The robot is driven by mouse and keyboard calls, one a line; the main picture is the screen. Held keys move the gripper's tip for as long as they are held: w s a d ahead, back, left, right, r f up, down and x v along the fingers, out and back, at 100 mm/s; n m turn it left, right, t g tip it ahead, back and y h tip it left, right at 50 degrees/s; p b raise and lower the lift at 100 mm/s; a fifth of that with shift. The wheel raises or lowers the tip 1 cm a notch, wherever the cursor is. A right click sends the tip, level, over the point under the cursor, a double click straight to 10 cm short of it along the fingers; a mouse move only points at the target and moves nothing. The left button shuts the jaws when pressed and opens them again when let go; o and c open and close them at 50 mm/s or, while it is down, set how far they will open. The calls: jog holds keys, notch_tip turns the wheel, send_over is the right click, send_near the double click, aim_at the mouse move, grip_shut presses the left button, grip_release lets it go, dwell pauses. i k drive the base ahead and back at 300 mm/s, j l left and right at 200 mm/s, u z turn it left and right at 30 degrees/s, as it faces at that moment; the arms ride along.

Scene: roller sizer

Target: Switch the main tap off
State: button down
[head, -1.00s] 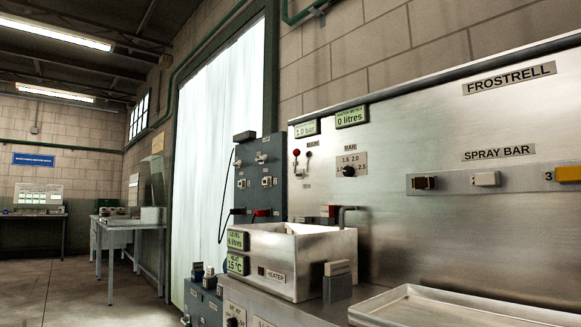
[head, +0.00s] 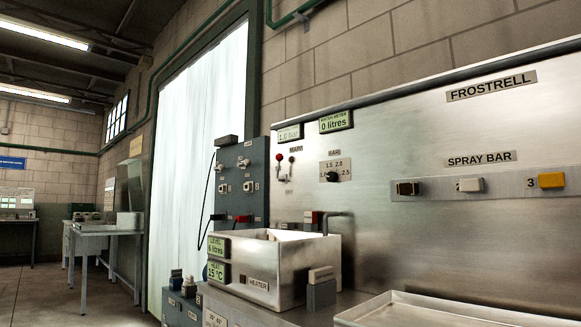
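The steel panel (head: 420,130) carries a small label (head: 296,149) that appears to read MAIN. Below it is a small lever with a red ball end (head: 279,157), standing roughly upright. A second, darker red knob (head: 292,158) shows just to its right. Both are small, so I cannot tell the tap's exact setting. A pressure display (head: 289,134) above reads about 1.0 bar, and the water meter display (head: 336,121) reads 0 litres. My gripper is not in view.
A black bar dial (head: 332,176) sits right of the levers. Below are a steel basin (head: 290,255) with a bent spout (head: 335,218), and a shallow tray (head: 440,312). Spray bar switches (head: 470,185) line the right. Open floor (head: 75,300) lies at left.

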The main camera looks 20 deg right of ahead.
aim_at(278, 157)
jog(key=i+j+z, duration=0.55)
jog(key=z, duration=0.2)
jog(key=i+j, duration=0.2)
jog(key=j, duration=0.2)
jog(key=i+j+z, duration=0.1)
jog(key=j, duration=0.35)
jog(key=i+j, duration=0.3)
jog(key=i+j+z, duration=0.1)
jog(key=j, duration=0.45)
jog(key=i+j, duration=0.25)
jog(key=j, duration=0.2)
jog(key=i+j, duration=0.2)
jog(key=j, duration=0.25)
jog(key=i+j+z, duration=0.1)
jog(key=j, duration=0.35)
jog(key=i+j, duration=0.2)
jog(key=j, duration=0.25)
jog(key=i+z, duration=0.05)
